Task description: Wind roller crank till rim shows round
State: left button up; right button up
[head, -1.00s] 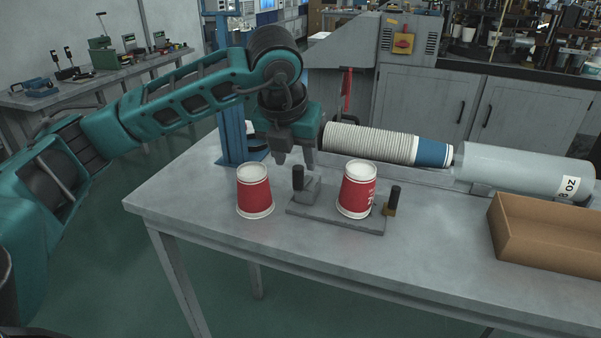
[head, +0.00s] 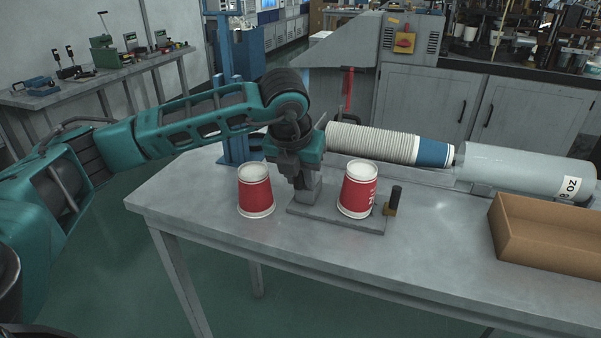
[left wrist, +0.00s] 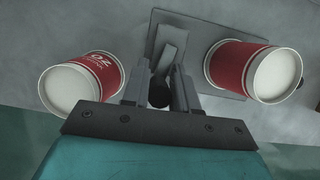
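A metal fixture plate (head: 315,214) on the table carries a grey block with the dark crank knob (left wrist: 159,93) at its left end. A red and white cup (head: 358,190) stands on the plate, wide end down; it shows at right in the left wrist view (left wrist: 232,64). A second such cup (head: 255,190) stands on the table left of the plate, and at left in the left wrist view (left wrist: 98,75). My left gripper (head: 304,184) is low over the plate's left end, its fingers apart on either side of the knob; contact is unclear. My right gripper is out of view.
A dark post (head: 395,194) on a brass-coloured base stands at the plate's right end. A long stack of nested cups (head: 372,143) lies behind, beside a grey cylinder (head: 525,170). An open cardboard box (head: 550,242) sits at right. The table front is clear.

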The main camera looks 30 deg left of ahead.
pick_arm(q)
grip_shut()
